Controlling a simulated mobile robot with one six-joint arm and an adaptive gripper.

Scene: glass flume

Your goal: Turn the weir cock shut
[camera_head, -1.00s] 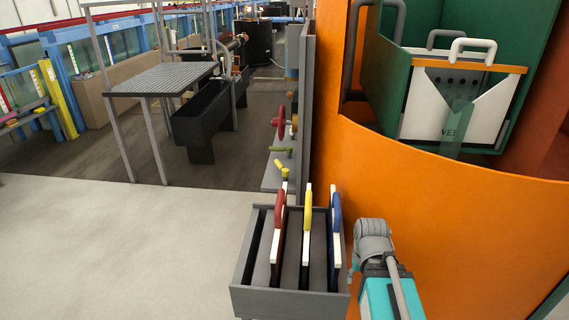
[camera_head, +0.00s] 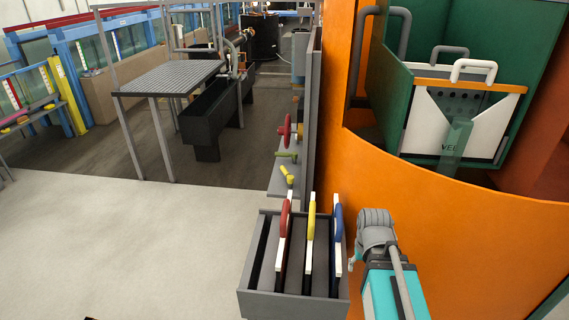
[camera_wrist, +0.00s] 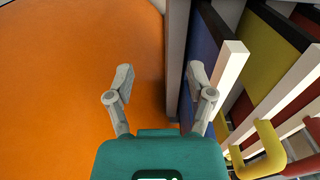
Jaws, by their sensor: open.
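A grey panel (camera_head: 273,184) beyond the plate rack carries a red handwheel (camera_head: 286,130), a green lever handle (camera_head: 287,155) and a yellow handle (camera_head: 286,173). I cannot tell which of these is the weir cock; no label on them is readable. In the wrist view my gripper (camera_wrist: 160,84) is open and empty, its two grey fingers apart in front of an orange surface. The gripper is near the rack, well short of the panel, and touches none of its fittings. The wrist view does not show the panel.
A grey rack (camera_head: 290,306) holds red-, yellow- and blue-handled plates close beside my arm. The orange curved wall (camera_head: 430,215) stands at the right, with a green box holding a white plate (camera_head: 445,110). The pale floor (camera_head: 110,240) at the left is clear.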

